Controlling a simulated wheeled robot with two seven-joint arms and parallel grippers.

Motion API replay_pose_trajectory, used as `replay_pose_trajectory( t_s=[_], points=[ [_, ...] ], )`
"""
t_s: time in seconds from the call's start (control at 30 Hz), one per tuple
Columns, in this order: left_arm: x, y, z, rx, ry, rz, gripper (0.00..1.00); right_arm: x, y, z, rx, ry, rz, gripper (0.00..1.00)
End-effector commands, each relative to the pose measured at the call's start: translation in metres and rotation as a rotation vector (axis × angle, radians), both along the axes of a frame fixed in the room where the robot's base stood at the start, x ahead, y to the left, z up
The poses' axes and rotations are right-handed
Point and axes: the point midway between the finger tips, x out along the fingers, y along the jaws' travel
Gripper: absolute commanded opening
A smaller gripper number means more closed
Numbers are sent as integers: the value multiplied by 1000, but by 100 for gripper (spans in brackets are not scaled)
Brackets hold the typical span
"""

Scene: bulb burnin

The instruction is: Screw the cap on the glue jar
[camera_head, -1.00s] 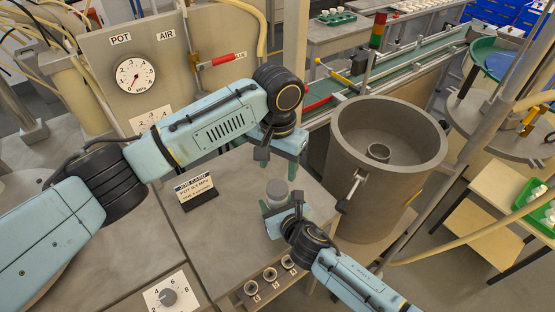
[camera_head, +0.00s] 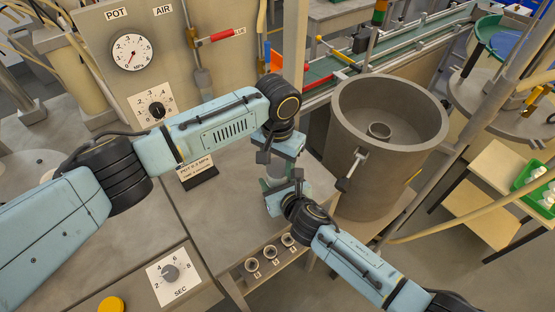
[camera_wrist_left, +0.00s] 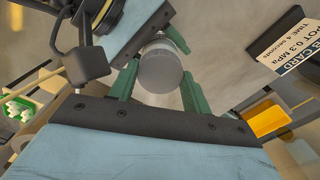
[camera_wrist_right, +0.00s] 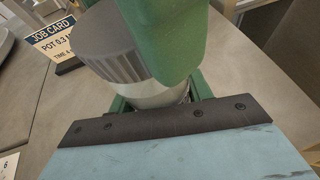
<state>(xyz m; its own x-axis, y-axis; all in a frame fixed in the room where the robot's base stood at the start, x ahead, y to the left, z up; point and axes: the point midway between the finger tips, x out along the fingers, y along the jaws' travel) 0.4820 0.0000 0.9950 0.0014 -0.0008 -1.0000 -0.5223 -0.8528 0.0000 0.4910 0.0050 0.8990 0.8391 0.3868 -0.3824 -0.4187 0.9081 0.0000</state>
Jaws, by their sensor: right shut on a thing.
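The glue jar (camera_wrist_right: 150,97) is a clear glass jar, held upright between my right gripper's (camera_head: 274,190) green fingers. The ribbed grey cap (camera_wrist_right: 108,48) sits on top of the jar in the right wrist view. I cannot tell how far it is threaded. In the left wrist view the cap (camera_wrist_left: 160,70) lies between the two green fingers of my left gripper (camera_wrist_left: 161,82), with a narrow gap on each side. My left gripper is open and comes down from above the jar. In the head view the grippers mostly hide jar and cap.
A job card (camera_head: 198,172) stands on the bench left of the jar. A large grey pot (camera_head: 350,120) stands close on the right. Dials and a gauge panel (camera_head: 115,90) are behind, with sockets (camera_head: 268,254) at the bench's front edge. Bare bench lies left of the grippers.

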Motion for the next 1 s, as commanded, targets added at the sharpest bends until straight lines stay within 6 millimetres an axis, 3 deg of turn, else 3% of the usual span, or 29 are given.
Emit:
replay_pose_trajectory(
  t_s=[0.03, 0.13, 0.4, 0.53, 0.57, 0.73, 1.0],
  points=[
    [0, 0, 0, 0, 0, 0, 33, 0, -1, -1, -2, 1, -1, 0],
    [0, 0, 0, 0, 0, 0, 20, 0, -1, -1, -2, 1, -1, 0],
    [0, 0, 0, 0, 0, -163, 20, 0, -1, -1, -2, 1, -1, 0],
    [0, 0, 0, 0, 0, -156, 20, 0, -1, -1, -2, 1, -1, 0],
    [0, 0, 0, 0, 0, -156, 50, 0, -1, -1, -2, 1, -1, 0],
    [0, 0, 0, -1, 0, -155, 72, 0, -1, -1, -2, 1, -1, 0],
    [-3, -3, 0, -5, 4, -160, 73, 0, 0, -1, -3, 1, 0, 0]
  ],
)
